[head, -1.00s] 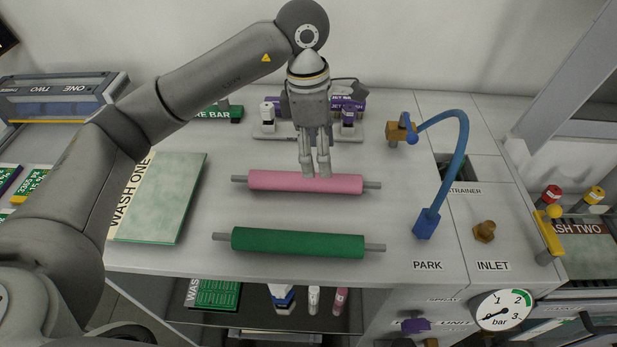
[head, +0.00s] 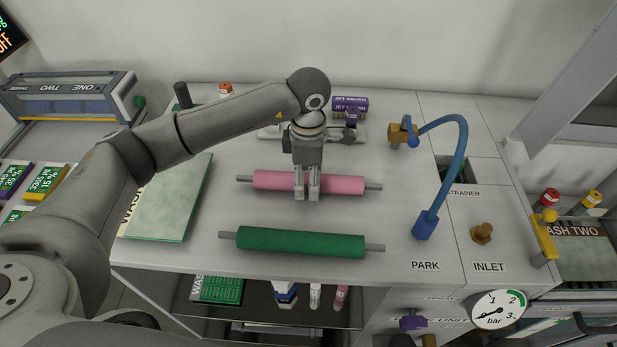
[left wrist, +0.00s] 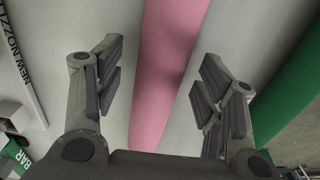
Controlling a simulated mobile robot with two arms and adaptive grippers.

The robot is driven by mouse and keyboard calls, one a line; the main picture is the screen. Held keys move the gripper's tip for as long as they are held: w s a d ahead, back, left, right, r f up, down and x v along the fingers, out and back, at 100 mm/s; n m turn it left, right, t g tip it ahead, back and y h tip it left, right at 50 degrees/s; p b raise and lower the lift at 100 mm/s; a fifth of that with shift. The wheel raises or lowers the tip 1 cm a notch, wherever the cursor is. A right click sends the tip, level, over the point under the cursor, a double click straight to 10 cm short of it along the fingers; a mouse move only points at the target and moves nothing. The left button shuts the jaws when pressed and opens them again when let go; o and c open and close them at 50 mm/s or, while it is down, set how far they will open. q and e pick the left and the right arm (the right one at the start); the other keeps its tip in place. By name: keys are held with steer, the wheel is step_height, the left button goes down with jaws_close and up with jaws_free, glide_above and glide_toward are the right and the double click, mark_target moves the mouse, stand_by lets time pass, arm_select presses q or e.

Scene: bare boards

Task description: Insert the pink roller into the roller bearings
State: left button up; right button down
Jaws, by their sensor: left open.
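The pink roller (head: 342,185) lies on the grey worktop with a grey shaft end showing at each side. My left gripper (head: 306,196) points down over the middle of it. In the left wrist view the gripper (left wrist: 162,78) is open, with its fingers apart on either side of the pink roller (left wrist: 168,75); I cannot tell whether they touch it. A machine with a blue roller (head: 70,107) stands at the far left. I cannot make out which parts are the roller bearings. My right gripper is not in view.
A green roller (head: 300,242) lies in front of the pink one. A greenish plate (head: 172,205) lies to the left. A blue hose (head: 462,150) arches at the right. Behind are a nozzle stand and purple boxes (head: 350,104). Worktop between the rollers is clear.

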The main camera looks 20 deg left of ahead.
arm_select(q)
steer(key=shift+f, duration=0.15)
steer(key=c, duration=1.2)
